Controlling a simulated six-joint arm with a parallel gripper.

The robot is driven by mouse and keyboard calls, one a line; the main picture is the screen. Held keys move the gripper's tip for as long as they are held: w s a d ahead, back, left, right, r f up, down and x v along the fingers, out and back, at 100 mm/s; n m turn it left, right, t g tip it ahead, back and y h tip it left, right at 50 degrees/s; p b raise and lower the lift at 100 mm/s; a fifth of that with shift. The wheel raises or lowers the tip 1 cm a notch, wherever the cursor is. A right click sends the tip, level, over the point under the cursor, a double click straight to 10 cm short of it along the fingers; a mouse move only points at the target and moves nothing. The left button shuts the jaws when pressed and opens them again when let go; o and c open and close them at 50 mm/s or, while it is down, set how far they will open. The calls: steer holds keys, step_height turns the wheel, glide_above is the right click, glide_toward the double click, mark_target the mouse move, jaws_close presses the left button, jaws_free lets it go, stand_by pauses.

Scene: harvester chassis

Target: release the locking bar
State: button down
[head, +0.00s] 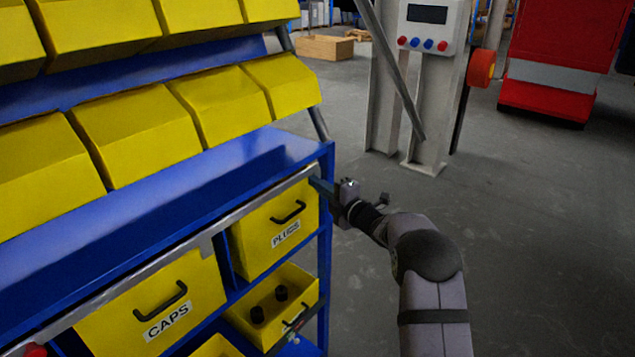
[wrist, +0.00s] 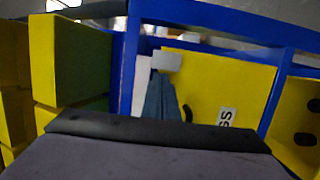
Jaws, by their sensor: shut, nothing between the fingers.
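The locking bar (head: 150,262) is a long grey metal strip running along the front edge of the blue shelf, above the drawers. A grey tab hangs from it between the CAPS drawer (head: 160,305) and the PLUGS drawer (head: 275,230). A red knob (head: 35,351) shows at its near left end, partly cut off. My gripper (head: 314,183) is shut and empty at the bar's far right end, by the blue corner post; I cannot tell whether it touches. In the wrist view, the closed bluish fingers (wrist: 160,98) are in front of a yellow drawer face (wrist: 220,85) and a grey plate (wrist: 167,61).
An open yellow bin (head: 270,310) with black parts sits below the PLUGS drawer. Several yellow bins (head: 130,135) line the shelves above. A grey post with a control box (head: 432,25) and a red cabinet (head: 560,50) stand behind. The floor to the right is clear.

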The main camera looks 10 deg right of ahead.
mark_target(320, 174)
steer(key=w+d+b, duration=0.2)
steer(key=w+d, duration=0.1)
steer(key=shift+f, duration=0.1)
steer(key=shift+w+d+r+b, duration=0.2)
steer(key=shift+w+d+b, duration=0.05)
steer(key=shift+d+b, duration=0.1)
stand_by(0.4)
steer(key=shift+a+f, duration=0.1)
